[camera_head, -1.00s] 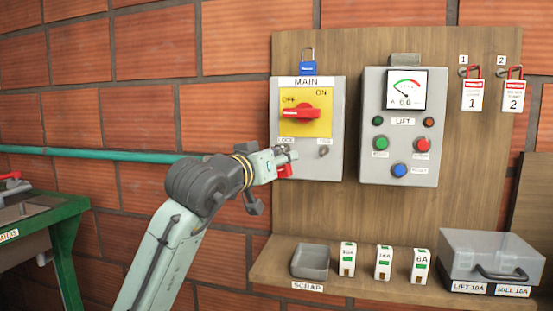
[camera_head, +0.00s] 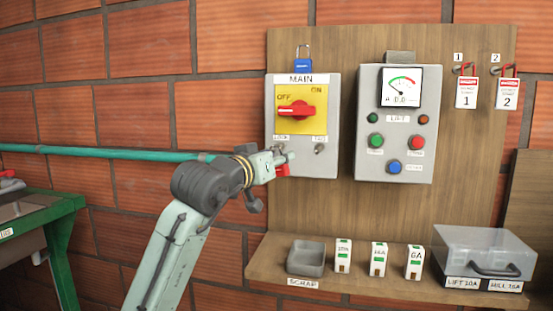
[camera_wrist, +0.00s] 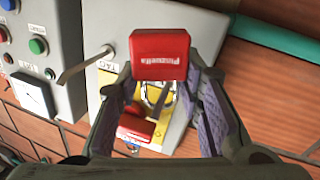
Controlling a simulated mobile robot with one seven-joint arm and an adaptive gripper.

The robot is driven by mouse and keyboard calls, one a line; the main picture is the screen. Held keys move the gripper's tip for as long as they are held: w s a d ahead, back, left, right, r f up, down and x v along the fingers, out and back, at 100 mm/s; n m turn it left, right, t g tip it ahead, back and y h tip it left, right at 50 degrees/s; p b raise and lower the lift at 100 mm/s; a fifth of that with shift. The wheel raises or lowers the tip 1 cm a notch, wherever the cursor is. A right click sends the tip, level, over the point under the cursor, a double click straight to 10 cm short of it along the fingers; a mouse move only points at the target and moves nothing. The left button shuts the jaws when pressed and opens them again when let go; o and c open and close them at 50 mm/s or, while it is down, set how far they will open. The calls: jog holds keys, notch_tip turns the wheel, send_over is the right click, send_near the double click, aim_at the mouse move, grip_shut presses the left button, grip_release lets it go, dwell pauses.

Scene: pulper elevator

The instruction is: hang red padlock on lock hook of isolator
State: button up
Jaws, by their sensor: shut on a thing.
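The isolator (camera_head: 303,160) is the grey MAIN box with a red rotary handle (camera_head: 296,110) on a yellow plate. The handle points towards OFF. My gripper (camera_head: 284,158) is at the box's lower left, by the LOCK label (camera_head: 281,137). It is shut on the red padlock (camera_head: 283,171), whose red body shows between the fingers in the wrist view (camera_wrist: 160,58). The TAG hook (camera_wrist: 85,65) is bare.
A blue padlock (camera_head: 303,65) stands on top of the box. The LIFT panel (camera_head: 397,150) is to the right, with two numbered red tags (camera_head: 467,92) (camera_head: 507,94) hanging beyond it. Below, a shelf (camera_head: 265,272) bears a scrap tray (camera_head: 306,258), fuses and a clear bin.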

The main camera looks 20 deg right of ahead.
jog(key=o, duration=1.3)
